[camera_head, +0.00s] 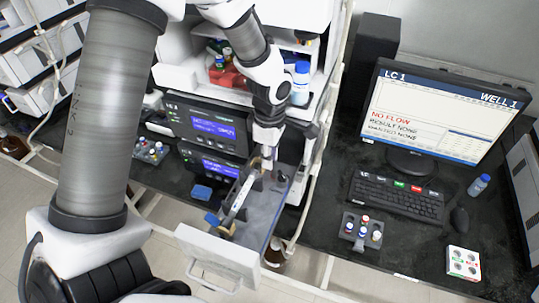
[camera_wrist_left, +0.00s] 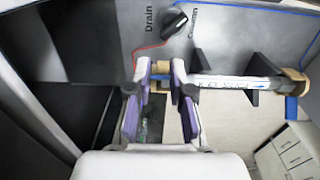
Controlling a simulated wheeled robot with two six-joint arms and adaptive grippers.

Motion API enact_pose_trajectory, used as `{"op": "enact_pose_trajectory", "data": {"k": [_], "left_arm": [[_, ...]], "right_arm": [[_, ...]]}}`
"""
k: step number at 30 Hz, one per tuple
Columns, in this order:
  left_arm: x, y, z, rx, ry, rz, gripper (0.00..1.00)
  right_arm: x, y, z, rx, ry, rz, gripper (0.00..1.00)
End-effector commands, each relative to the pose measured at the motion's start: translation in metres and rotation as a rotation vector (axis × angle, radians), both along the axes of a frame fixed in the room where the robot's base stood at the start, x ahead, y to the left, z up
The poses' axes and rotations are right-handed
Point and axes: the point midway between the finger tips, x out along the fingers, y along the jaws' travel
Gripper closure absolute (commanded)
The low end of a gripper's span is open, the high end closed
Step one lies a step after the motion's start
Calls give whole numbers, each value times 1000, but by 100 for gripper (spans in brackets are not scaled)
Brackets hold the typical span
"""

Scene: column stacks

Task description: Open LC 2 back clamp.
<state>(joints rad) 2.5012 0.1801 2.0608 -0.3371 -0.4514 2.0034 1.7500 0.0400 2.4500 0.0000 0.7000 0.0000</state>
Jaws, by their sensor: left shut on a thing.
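An open drawer (camera_head: 262,222) holds a white printed column (camera_head: 238,199) on dark supports. The column also shows in the left wrist view (camera_wrist_left: 225,82), lying sideways. At its front end is a tan and blue clamp (camera_wrist_left: 293,82). My left gripper (camera_head: 262,163) reaches down from above at the back end of the column. In the left wrist view its purple-padded fingers (camera_wrist_left: 161,80) are close together, shut on the tan back clamp (camera_wrist_left: 160,68), most of which they hide. Whether the clamp is open or closed cannot be told. My right gripper is not in view.
A black knob (camera_wrist_left: 174,21) marked Drain and Column stands behind the clamp. Red and blue tubes run nearby. Instrument screens (camera_head: 213,127) are left of the drawer. A monitor (camera_head: 430,112), keyboard (camera_head: 397,197) and vial rack (camera_head: 361,230) stand on the bench to the right.

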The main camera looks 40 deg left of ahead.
Motion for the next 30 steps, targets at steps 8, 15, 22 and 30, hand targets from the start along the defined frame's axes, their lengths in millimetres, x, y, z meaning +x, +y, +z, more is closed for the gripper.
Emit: {"op": "enact_pose_trajectory", "data": {"k": [8,15,22,30], "left_arm": [[-1,-4,-7,111,35,-1,100],[-2,-4,-6,111,37,1,100],[-1,-4,-5,110,34,1,54],[1,-5,8,111,29,0,54]], "right_arm": [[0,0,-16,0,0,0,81],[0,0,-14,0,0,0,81],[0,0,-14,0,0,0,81],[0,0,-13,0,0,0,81]]}}
